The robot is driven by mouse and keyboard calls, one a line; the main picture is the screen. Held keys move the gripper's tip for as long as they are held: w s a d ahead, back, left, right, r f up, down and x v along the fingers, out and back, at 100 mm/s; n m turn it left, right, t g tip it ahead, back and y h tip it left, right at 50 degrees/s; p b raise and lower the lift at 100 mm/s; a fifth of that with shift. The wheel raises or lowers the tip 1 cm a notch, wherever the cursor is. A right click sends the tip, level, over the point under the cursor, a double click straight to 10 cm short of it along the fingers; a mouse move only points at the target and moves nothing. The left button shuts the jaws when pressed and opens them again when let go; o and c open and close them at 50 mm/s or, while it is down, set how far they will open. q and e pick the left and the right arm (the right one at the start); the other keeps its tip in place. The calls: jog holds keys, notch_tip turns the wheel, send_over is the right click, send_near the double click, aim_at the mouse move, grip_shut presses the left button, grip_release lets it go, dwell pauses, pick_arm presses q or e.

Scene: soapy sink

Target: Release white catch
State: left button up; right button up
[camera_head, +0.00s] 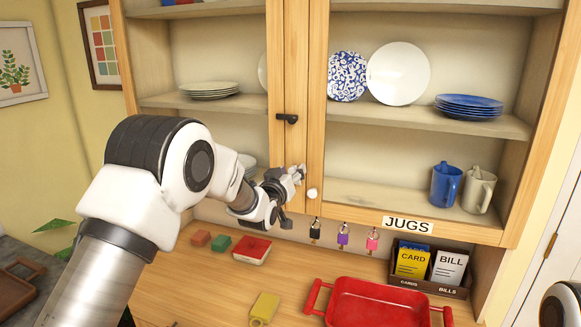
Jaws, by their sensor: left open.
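A small round white knob (312,193) sits low on the wooden door frame of the wall cabinet; it is the only white fitting I see there, and it looks like the white catch. My left gripper (291,186) is open just left of the knob, low in front of the cabinet. I see no clear contact between them, and the gap is hard to judge. The fingers are small and partly overlap the frame behind. A black catch (288,118) is higher on the same frame. My right gripper is out of view.
The cabinet holds plates and two jugs, one blue (446,184). Several padlocks, one purple (343,236), hang below its edge. A red tray (378,303), a card box (430,285), a red dish (252,249) and a yellow object (264,308) are on the wooden counter.

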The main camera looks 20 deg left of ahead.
pick_arm(q)
jog(key=shift+s+a, duration=0.15)
jog(key=shift+s, duration=0.05)
jog(key=shift+w, duration=0.1)
grip_shut()
jog(key=m+b, duration=0.3)
jog(key=shift+b, duration=0.4)
grip_release()
